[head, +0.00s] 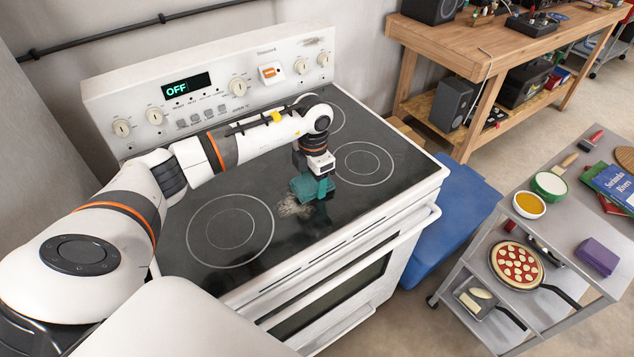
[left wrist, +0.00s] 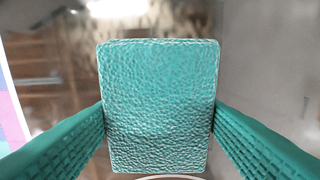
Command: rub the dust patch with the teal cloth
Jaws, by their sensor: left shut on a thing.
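The teal cloth (head: 306,187) is a small block-like pad on the black glass stovetop in the head view. My left gripper (head: 318,178) points down and is shut on it. In the left wrist view the cloth (left wrist: 158,105) fills the middle, between the two teal ridged fingers of the left gripper (left wrist: 160,135). The dust patch (head: 290,207) is a greyish-tan smudge on the stovetop, just left of and in front of the cloth. The cloth may cover part of it. I cannot tell whether the cloth touches the glass. My right gripper is not in view.
The white stove's control panel (head: 210,85) stands behind the cooktop, its display reading OFF. Burner rings (head: 230,230) mark the glass. A metal cart (head: 575,255) at right holds bowls, a pizza pan and books. A blue bin (head: 450,225) stands between stove and cart.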

